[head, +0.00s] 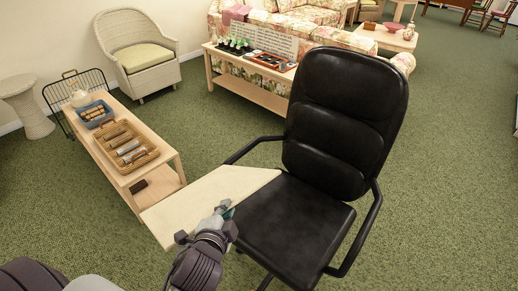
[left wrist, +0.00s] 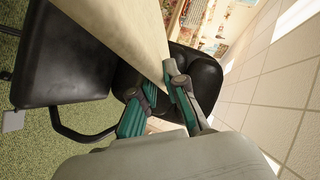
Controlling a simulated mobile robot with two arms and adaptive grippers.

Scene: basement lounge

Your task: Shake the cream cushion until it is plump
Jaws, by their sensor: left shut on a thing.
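The cream cushion (head: 208,198) is a flat, pale slab in the lower middle of the head view, held up in the air and tilted. In that view it overlaps the left edge of the black chair's seat. My left gripper (head: 224,210) is shut on its near edge. In the left wrist view the cushion (left wrist: 122,28) runs up from between the teal-padded fingers of the left gripper (left wrist: 158,92). My right gripper is in neither view.
A black office chair (head: 295,222) with armrests stands right beside the cushion. A low wooden table (head: 165,157) at left bears a wicker tray (head: 150,158) and a blue bin (head: 93,122). Another table (head: 213,51) stands behind, before a floral sofa. Green carpet between them is clear.

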